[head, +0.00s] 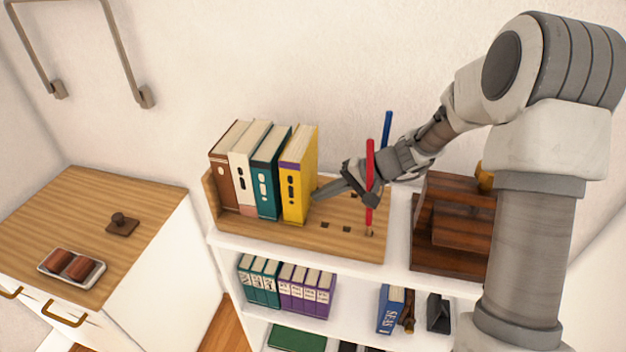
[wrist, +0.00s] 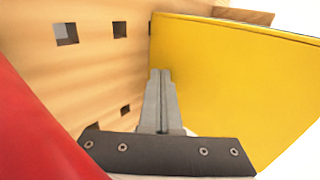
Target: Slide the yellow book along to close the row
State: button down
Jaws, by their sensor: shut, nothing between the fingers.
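The yellow book (head: 300,185) stands upright at the right end of a row on a wooden rack (head: 290,238). To its left stand a teal book (head: 268,180), a white book (head: 243,175) and a brown book (head: 222,180). Little or no gap shows between the teal and yellow books. My gripper (head: 317,194) is shut and empty, its tips at the yellow book's right side. In the wrist view, the shut fingers (wrist: 160,75) are beside the yellow cover (wrist: 230,80); whether they touch it, I cannot tell.
A red post (head: 369,190) stands on the rack close to my gripper, and a blue post (head: 387,135) stands behind. Square holes mark the rack's bare right part. A dark wooden box (head: 450,225) is to the right. Bound volumes (head: 300,290) fill part of the shelf below.

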aim_at(310, 158)
jog(key=shift+w+a+r+b, duration=0.1)
jog(key=shift+a+b, duration=0.2)
jog(key=shift+a, duration=0.85)
jog(key=shift+d, duration=0.15)
jog(key=shift+d+b, duration=0.35)
jog(key=shift+d, duration=0.35)
jog(key=shift+r, duration=0.1)
jog(key=shift+d+r+p, duration=0.15)
jog(key=shift+r+p, duration=1.55)
jog(key=shift+r, duration=1.25)
jog(key=shift+d+r+p, duration=0.1)
jog(key=shift+r+p, duration=1.6)
jog(key=shift+r, duration=1.2)
